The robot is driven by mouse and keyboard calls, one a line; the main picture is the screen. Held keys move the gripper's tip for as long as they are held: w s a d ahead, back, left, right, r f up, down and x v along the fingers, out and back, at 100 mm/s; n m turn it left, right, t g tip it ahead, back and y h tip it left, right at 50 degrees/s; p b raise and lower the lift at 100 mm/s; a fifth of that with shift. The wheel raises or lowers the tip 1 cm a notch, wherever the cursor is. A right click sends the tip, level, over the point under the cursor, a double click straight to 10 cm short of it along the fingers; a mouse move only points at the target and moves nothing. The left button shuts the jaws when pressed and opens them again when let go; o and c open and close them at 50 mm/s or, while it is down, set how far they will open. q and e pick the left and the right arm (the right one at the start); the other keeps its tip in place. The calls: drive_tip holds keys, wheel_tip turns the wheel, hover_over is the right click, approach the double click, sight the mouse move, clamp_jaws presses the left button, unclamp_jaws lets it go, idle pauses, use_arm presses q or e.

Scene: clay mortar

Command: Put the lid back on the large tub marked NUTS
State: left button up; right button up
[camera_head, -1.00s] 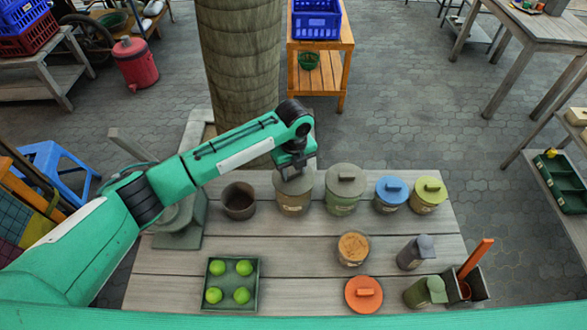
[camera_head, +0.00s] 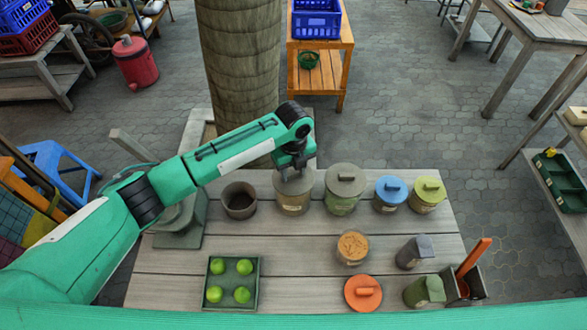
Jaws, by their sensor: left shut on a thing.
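A large brown-grey tub (camera_head: 293,204) stands at the back of the table, with a pale label too small to read. A round grey-brown lid (camera_head: 296,187) is at its top; I cannot tell whether it is fully seated. My left gripper (camera_head: 294,172) is over this lid from above, shut on its handle, which the fingers mostly hide. To its right stands a large grey-green tub (camera_head: 341,206) with its lid on. My right gripper is out of view.
An open dark pot (camera_head: 240,203) stands left of the tub. Blue-lidded (camera_head: 389,194) and green-lidded (camera_head: 428,194) tubs stand right. The table's middle is clear.

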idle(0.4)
use_arm(q)
drive_tip(key=o, duration=1.6)
drive_tip(key=shift+r+p, duration=1.4)
drive_tip(key=shift+r, duration=0.1)
drive_tip(key=shift+r+p, duration=1.85)
drive_tip(key=shift+r, duration=0.2)
drive_tip(key=shift+c, duration=0.4)
